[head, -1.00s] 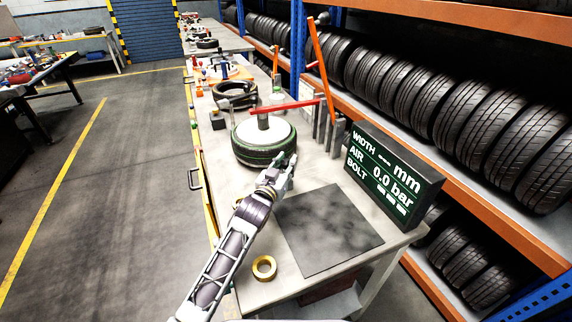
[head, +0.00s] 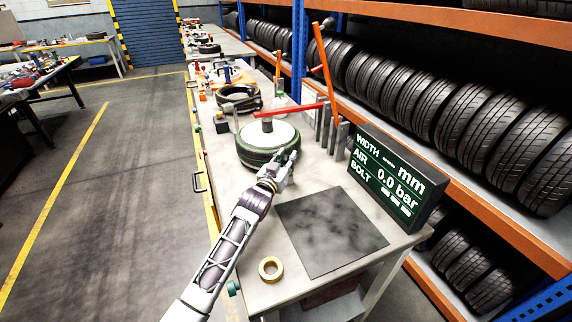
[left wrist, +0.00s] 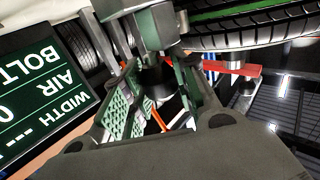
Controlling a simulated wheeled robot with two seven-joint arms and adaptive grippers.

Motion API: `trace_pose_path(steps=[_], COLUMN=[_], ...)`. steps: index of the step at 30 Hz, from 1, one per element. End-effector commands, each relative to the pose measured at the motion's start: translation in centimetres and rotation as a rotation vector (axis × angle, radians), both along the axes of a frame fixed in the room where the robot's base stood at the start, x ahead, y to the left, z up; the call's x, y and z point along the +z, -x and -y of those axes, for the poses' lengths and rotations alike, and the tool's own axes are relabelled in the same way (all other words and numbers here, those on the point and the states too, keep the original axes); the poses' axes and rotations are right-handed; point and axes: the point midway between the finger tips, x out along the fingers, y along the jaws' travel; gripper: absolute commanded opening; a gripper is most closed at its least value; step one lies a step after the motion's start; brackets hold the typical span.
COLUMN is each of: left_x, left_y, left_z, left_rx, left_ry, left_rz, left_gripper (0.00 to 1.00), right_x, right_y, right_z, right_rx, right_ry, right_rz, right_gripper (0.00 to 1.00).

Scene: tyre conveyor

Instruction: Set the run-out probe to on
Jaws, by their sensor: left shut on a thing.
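The tyre (head: 255,158) with a white face and green bands lies flat on the bench under a red bar (head: 290,109). My left gripper (head: 284,165) is at its near right edge. In the left wrist view, the gripper (left wrist: 160,78) has its green-padded fingers closed around a small dark part. A dark grey-green block (left wrist: 152,27) stands just beyond it, beside the tyre; it appears to belong to the run-out probe. The fingers hide most of the held part, and I cannot read the probe's setting. My right gripper is not in view.
A display (head: 395,175) showing WIDTH, AIR 0.0 bar and BOLT stands at the right. A dark mat (head: 330,230) and a gold ring (head: 271,269) lie on the near bench. Another tyre (head: 238,97) lies farther back.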

Motion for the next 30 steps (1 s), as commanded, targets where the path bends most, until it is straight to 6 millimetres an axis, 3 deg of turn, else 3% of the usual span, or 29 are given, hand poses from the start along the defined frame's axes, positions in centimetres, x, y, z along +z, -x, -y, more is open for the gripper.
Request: trace_pose_path(steps=[10,11,16,30], left_x=[-0.01,0.00,0.01,0.00], left_y=[-0.26,-0.25,-0.24,0.03], left_z=[-0.07,-0.06,-0.05,-0.16], left_rx=[0.001,0.001,0.001,0.001], left_ry=[0.001,0.001,0.001,0.001], left_rz=[-0.002,-0.002,-0.002,-0.002], left_gripper=[0.00,0.29,0.50,0.50], right_x=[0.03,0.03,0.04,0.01], right_y=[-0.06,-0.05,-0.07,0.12], right_z=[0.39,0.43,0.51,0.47], right_rx=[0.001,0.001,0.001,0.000], right_ry=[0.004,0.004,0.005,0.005], right_rz=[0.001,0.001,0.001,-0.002], right_gripper=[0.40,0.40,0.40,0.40])
